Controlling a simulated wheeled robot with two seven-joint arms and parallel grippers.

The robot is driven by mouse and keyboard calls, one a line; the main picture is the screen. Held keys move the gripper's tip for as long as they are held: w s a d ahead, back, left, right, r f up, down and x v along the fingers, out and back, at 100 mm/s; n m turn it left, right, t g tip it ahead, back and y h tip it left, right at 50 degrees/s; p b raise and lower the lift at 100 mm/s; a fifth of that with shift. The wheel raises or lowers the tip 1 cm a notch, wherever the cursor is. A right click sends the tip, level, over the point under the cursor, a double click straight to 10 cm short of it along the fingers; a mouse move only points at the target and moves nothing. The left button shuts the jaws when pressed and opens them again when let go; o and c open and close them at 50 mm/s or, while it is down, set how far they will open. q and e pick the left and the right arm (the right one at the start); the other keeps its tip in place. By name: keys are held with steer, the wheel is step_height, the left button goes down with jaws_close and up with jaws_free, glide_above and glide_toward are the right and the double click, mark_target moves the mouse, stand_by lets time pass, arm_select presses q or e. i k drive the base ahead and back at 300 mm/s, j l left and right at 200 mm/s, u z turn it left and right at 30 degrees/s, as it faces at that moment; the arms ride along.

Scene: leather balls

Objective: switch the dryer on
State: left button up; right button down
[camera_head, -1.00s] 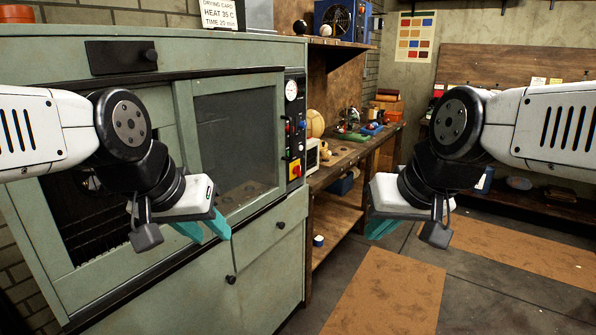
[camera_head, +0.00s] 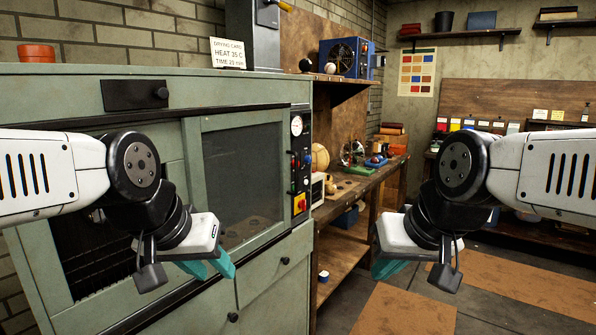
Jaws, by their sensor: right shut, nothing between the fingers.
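The dryer is a pale green cabinet (camera_head: 215,98) filling the left side, with its glazed door (camera_head: 243,175) closed. Its narrow black control panel (camera_head: 299,165) on the right edge carries a round white dial (camera_head: 296,125), small coloured controls and a red-and-yellow switch (camera_head: 299,204). The small controls' settings are too small to tell. My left gripper (camera_head: 209,268) hangs in front of the door, left of and below the panel, its teal fingers apart and empty. My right gripper (camera_head: 388,268) is shut and empty, right of the panel and clear of the dryer.
A drying card (camera_head: 227,53) reading heat 35 C stands on the dryer beside a grey box (camera_head: 252,35) with a yellow-tipped lever. A wooden workbench (camera_head: 352,190) with several items runs behind on the right, under a shelf holding a blue fan unit (camera_head: 345,57). Floor shows between.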

mark_target(302, 204)
steer(key=i+l, duration=0.1)
steer(key=i, duration=0.45)
steer(key=i+l, duration=0.1)
steer(key=i, duration=0.45)
